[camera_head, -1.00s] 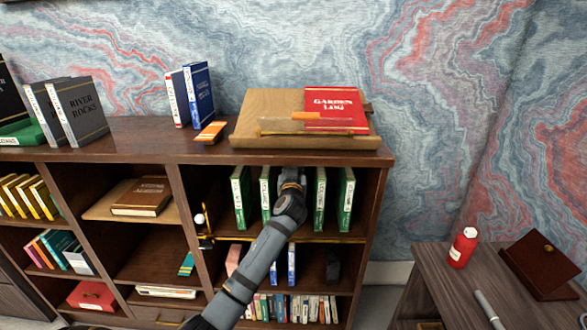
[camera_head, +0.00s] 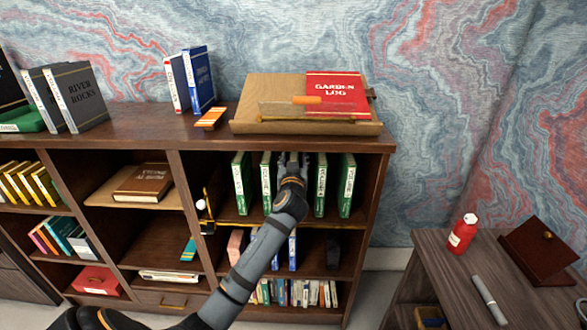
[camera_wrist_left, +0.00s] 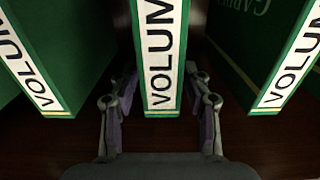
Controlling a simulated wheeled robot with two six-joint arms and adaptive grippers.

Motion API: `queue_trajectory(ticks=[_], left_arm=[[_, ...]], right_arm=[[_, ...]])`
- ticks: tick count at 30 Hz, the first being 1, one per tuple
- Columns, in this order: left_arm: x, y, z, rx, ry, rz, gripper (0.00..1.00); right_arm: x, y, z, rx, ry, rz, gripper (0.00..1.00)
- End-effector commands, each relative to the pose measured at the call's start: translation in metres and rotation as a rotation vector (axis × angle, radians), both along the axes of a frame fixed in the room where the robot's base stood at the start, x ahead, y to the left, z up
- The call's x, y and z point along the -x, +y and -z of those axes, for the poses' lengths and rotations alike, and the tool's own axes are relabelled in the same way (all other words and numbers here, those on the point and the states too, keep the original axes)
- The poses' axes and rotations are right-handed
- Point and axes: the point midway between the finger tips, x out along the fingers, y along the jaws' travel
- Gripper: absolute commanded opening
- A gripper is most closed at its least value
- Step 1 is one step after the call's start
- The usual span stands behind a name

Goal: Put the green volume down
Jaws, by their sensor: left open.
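Several green volumes with white spine labels stand upright in a row in the upper right shelf compartment, two of them left of my gripper (camera_head: 266,181) and two right of it (camera_head: 320,185). My left gripper (camera_head: 292,160) is at the middle of this row. In the left wrist view its open fingers (camera_wrist_left: 161,95) stand on either side of the lower spine of one upright green volume (camera_wrist_left: 163,50). A gap shows between each finger and that spine. In the head view my gripper mostly hides this volume. My right gripper is not in view.
Neighbouring green volumes stand left (camera_wrist_left: 35,60) and right (camera_wrist_left: 290,60) of the middle one, with gaps between. The dark shelf board (camera_wrist_left: 270,145) lies bare in front. Above, a wooden stand (camera_head: 252,95) holds a red book (camera_head: 338,95). A gold rail runs along the compartment's front edge.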

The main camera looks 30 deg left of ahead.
Motion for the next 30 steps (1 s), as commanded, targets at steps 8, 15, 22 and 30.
queue_trajectory(ticks=[8,15,22,30], left_arm=[[0.054,-0.034,0.002,0.004,0.000,0.002,0.48],[0.072,-0.044,0.000,0.000,0.000,-0.001,0.48],[0.072,-0.044,0.000,0.000,0.000,-0.001,0.48],[0.072,-0.044,0.002,0.001,0.005,0.000,0.48]], right_arm=[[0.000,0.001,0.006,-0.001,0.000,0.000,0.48],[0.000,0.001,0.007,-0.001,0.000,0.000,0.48],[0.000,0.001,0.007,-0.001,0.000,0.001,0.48],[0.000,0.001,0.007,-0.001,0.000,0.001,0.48]])
